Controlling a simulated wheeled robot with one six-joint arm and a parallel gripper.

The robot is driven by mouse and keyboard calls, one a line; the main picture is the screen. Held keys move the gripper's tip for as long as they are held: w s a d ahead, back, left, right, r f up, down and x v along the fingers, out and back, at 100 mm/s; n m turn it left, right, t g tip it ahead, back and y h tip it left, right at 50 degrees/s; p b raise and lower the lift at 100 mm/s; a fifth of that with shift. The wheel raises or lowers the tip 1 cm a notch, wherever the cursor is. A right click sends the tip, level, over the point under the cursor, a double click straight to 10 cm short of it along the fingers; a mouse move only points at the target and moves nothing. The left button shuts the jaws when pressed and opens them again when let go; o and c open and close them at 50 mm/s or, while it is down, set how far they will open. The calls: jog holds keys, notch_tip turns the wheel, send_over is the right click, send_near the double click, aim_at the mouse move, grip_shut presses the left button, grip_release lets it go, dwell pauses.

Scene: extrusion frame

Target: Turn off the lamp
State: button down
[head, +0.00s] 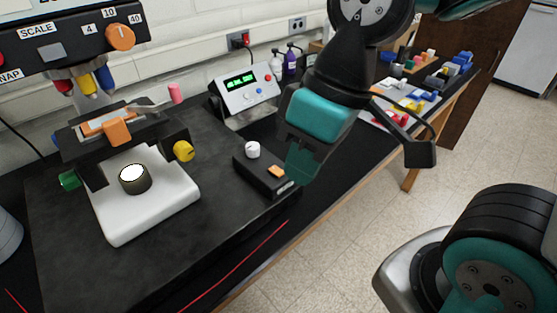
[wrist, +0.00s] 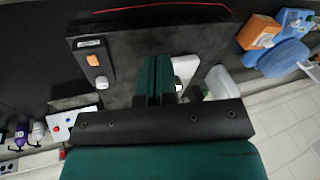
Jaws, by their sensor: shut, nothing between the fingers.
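The lamp (head: 134,179) is a round light in a dark ring on the microscope's white base (head: 150,212), and it glows white in the head view. A black control box (head: 262,180) on the black slab has an orange rocker switch (head: 277,171) and a white knob (head: 252,149). In the wrist view the orange switch (wrist: 93,59) and the white knob (wrist: 102,83) show to the left of my fingers. My gripper (head: 302,172) is shut and empty, pointing down just right of the box in the head view. I cannot tell whether it touches anything.
A grey meter (head: 245,95) with a green display stands behind the box. The microscope's head, with an orange dial (head: 120,37), is above the lamp at the left. Trays of coloured parts (head: 405,105) lie farther along the bench. The slab in front of the box is clear.

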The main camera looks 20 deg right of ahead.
jog(key=w+d+m+h+p, duration=0.2)
jog(key=w+h, duration=0.1)
jog(key=w, duration=0.9)
jog(key=m+g+h, duration=0.1)
send_over(277, 172)
jog(key=w, duration=0.2)
notch_tip(277, 172, down, 2)
jog(key=shift+s+a+f, duration=0.15)
jog(key=shift+a+f, duration=0.05)
jog(key=shift+f, duration=0.05)
jog(key=f+p, duration=0.1)
jog(key=f, duration=0.3)
jog(key=s+f+p, duration=0.1)
jog(key=f+p, duration=0.1)
jog(key=f, duration=0.3)
jog(key=f+p, duration=0.1)
jog(key=f, duration=0.4)
jog(key=shift+s+d, duration=0.25)
jog(key=shift+s, duration=0.05)
jog(key=shift+a, duration=0.1)
